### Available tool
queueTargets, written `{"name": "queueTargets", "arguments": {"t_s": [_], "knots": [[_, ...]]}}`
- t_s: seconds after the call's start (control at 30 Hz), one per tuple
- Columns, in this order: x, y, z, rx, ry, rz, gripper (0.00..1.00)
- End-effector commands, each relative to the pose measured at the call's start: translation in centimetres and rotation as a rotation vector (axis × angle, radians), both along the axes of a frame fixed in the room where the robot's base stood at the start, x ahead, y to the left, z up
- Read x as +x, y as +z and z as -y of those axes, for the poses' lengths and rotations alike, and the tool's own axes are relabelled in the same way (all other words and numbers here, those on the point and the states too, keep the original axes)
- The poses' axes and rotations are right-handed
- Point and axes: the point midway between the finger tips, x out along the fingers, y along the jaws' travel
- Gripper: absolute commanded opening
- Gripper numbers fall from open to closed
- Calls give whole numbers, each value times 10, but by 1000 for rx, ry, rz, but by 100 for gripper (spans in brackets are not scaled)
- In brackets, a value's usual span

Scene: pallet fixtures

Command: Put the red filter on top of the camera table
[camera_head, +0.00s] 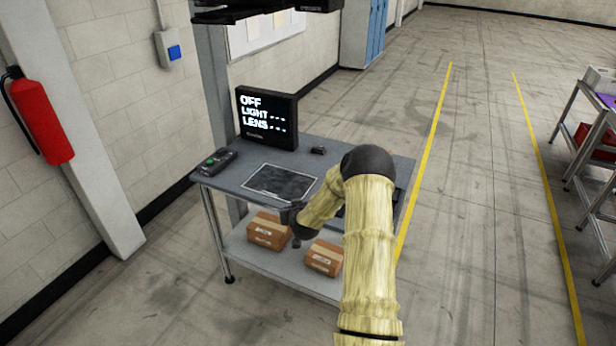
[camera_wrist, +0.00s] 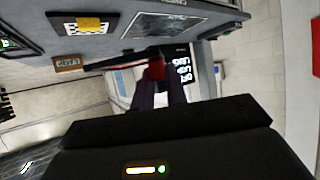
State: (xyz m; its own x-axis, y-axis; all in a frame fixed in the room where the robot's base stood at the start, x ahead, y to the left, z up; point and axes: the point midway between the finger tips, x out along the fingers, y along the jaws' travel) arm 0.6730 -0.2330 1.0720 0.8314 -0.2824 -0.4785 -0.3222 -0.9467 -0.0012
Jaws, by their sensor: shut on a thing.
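The camera table (camera_head: 232,184) is a grey table with a lower shelf, standing ahead of me. Its top also shows along the upper edge of the wrist view (camera_wrist: 108,48). My gripper (camera_wrist: 158,82) is shut on a small red thing (camera_wrist: 157,70), which looks like the red filter. Only a small part of it shows between the fingertips. In the head view my gripper (camera_head: 292,218) is by the table's front edge, and the red filter cannot be made out. Whether it is above or beside the tabletop is hard to tell.
A monitor (camera_head: 267,118) reading OFF, LIGHT and LENS stands at the table's back. A dark panel (camera_head: 280,182) and a black device (camera_head: 214,163) lie on the top. Cardboard boxes (camera_head: 268,230) sit on the lower shelf. Open floor lies to the right.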

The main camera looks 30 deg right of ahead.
Motion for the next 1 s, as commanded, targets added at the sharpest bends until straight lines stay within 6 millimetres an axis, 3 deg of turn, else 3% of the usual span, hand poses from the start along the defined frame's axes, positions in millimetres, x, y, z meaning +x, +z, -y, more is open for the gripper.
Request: {"name": "queueTargets", "arguments": {"t_s": [0.03, 0.1, 0.3, 0.43, 0.6, 0.77, 1.0], "knots": [[-8, -21, -18, 4, 23, -7, 0], [-19, -41, -41, 5, 51, -8, 0], [-55, -82, -112, 5, 153, -7, 0], [-84, -98, -160, 4, 223, -7, 0], [-120, -102, -212, 3, 300, -3, 0], [-136, -99, -232, -1, 328, -1, 0], [-137, -97, -233, -2, 329, 1, 0]]}}
